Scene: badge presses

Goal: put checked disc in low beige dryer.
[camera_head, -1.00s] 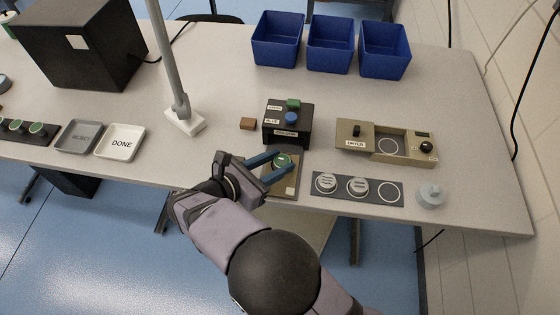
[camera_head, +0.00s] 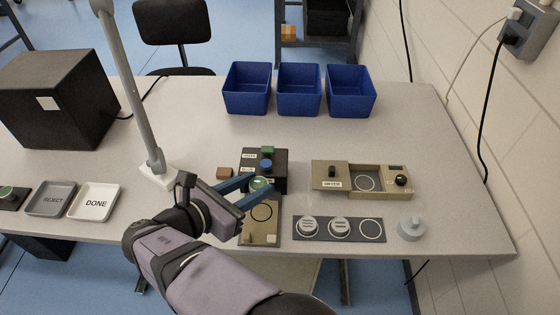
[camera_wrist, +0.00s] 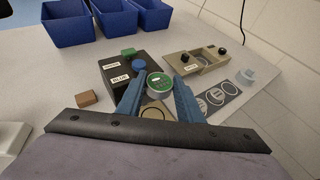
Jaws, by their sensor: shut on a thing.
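My gripper (camera_head: 258,190) is shut on a green-topped disc (camera_head: 258,183). In the wrist view the disc (camera_wrist: 159,84) sits between the blue fingertips, with pale marks on its green face, too small to read as a check. It is held above the table, in front of the black press box. The low beige dryer (camera_head: 330,170) stands to the right, with a dark knob at each end. Its open recess shows an empty ring (camera_head: 365,183); the dryer (camera_wrist: 181,60) also shows in the wrist view.
The beige plate (camera_head: 262,236) below my gripper has an empty ring. The black press box (camera_head: 281,160) has green and blue buttons. A dark strip (camera_head: 320,236) with two grey discs and a knobbed grey piece (camera_head: 411,228) lie in front of the dryer. Blue bins stand behind.

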